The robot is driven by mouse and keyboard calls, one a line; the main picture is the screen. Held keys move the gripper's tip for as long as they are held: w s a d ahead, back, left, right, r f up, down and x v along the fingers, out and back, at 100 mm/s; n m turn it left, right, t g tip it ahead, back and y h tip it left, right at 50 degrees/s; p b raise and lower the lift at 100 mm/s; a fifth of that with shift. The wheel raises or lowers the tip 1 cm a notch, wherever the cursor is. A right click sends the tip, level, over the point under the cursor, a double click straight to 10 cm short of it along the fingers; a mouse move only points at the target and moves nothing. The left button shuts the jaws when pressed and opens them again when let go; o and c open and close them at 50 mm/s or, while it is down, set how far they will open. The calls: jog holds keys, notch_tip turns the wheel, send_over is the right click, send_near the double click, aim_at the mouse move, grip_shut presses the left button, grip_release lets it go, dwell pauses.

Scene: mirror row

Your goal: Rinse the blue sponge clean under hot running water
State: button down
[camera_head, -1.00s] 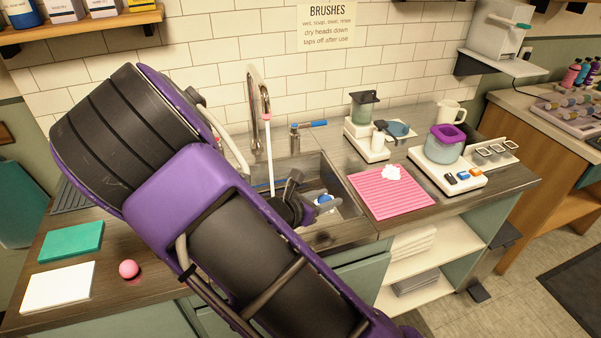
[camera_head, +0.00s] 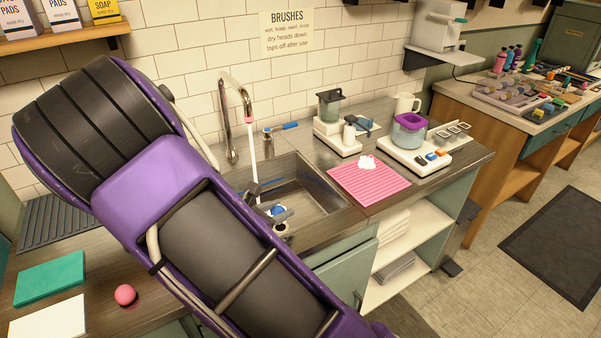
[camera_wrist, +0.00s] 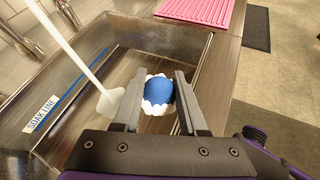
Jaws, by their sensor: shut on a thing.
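The round blue sponge (camera_wrist: 158,95) has white foam around its edge. It sits between the two fingers of my gripper (camera_wrist: 158,102), which is shut on it inside the sink. In the head view the sponge (camera_head: 278,210) shows just past my gripper's dark fingers. The tap (camera_head: 236,100) is running. Its water stream (camera_wrist: 80,60) falls left of the sponge in the wrist view and ends in a pale splash by the left finger. I cannot tell if water touches the sponge, or how hot it is. The sink (camera_head: 315,182) has a blue "SOAK LINE" strip (camera_wrist: 72,88).
A pink ribbed mat (camera_head: 370,187) with white foam lies right of the sink. Appliances (camera_head: 418,145) stand behind it. A pink ball (camera_head: 125,295), a teal pad (camera_head: 50,275) and a white pad (camera_head: 48,316) lie on the left counter.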

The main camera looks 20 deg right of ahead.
jog(key=shift+w+d+f+m+y+b, duration=0.3)
jog(key=shift+w+d+f+m+b, duration=0.35)
jog(key=shift+m+b, duration=0.35)
jog(key=w+d+r+m+t+y+b, duration=0.1)
jog(key=w+d+r+m+y+b, duration=0.25)
jog(key=d+r+m+b, duration=0.45)
jog(key=w+a+f+n+p, duration=0.2)
jog(key=w+a+p, duration=0.1)
jog(key=w+a, duration=0.6)
jog(key=shift+w+a+h+p, duration=0.25)
jog(key=shift+a+h+p, duration=0.15)
jog(key=shift+a, duration=0.3)
jog(key=shift+d, duration=0.2)
jog(key=shift+d+b, duration=0.2)
jog(key=shift+b, duration=0.25)
jog(key=shift+a, duration=0.4)
